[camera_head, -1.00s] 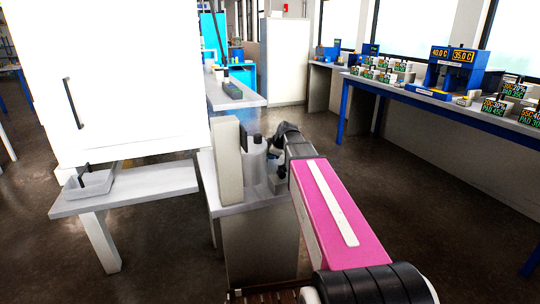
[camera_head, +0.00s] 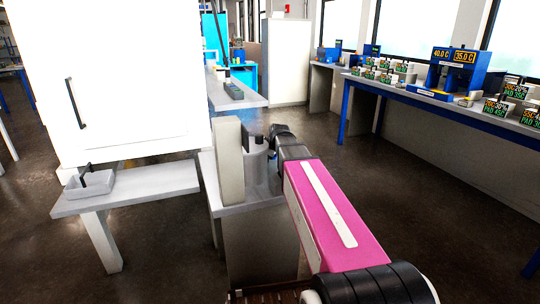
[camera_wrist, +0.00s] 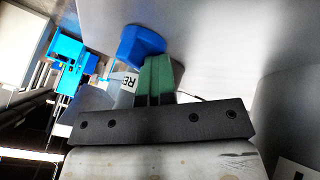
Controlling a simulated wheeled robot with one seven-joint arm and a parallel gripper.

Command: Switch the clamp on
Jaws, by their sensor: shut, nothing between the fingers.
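My gripper shows in the wrist view with its two green fingers (camera_wrist: 158,78) pressed together and nothing between them. A blue knob-like part (camera_wrist: 142,42) is right at the fingertips, close to or touching them; I cannot tell which. A pale part with dark lettering (camera_wrist: 128,84) shows just left of the fingers, partly hidden by them. I cannot tell for certain which part is the clamp's switch. In the head view, a grey cylindrical vessel (camera_head: 256,162) stands on a small stand, and my arm reaches to its right side. The fingers are not clearly visible there.
A tall pale panel (camera_head: 230,160) stands just left of the vessel. A white cabinet (camera_head: 120,80) and a low bench with a tray (camera_head: 90,184) are farther left. A long bench with blue devices (camera_head: 450,72) runs along the right. The floor between is clear.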

